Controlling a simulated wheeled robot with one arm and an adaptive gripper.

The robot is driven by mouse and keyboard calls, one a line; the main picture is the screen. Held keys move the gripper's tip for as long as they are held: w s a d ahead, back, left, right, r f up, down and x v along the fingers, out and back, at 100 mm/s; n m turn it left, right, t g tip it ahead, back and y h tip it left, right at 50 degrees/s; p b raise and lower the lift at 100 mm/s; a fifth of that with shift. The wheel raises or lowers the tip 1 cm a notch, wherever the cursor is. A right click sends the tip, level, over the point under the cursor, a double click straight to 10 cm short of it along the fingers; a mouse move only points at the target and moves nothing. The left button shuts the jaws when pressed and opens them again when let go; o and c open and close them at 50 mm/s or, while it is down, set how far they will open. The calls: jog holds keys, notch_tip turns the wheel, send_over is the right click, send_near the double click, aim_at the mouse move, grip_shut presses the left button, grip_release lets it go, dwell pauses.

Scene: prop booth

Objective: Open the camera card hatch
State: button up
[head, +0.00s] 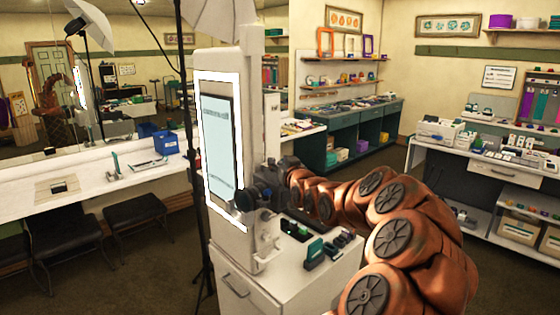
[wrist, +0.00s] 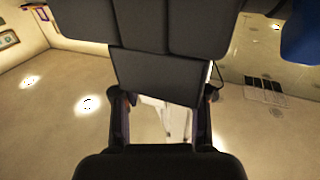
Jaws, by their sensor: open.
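A tall white booth unit (head: 239,110) with a bright-framed screen (head: 217,140) stands at the centre of the head view. My orange-brown arm curves in from the right. My dark gripper (head: 250,198) is in front of the unit's lower part, beside the screen's lower right corner; I cannot tell if it touches. In the wrist view my gripper (wrist: 161,112) is open, with its two dark fingers apart and a pale surface behind the gap. Large dark grey panels (wrist: 158,72) fill the upper middle there. I cannot make out a camera card hatch in either view.
A white cabinet (head: 252,296) below the unit carries small dark and green items (head: 315,250). A long white counter (head: 95,175) with blue bins (head: 165,143) and black stools (head: 138,213) is at left. A stocked white shelf unit (head: 495,172) is at right. Floor shows between them.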

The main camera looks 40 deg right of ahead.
jog(key=shift+c, duration=0.4)
grip_shut()
dwell(0.4)
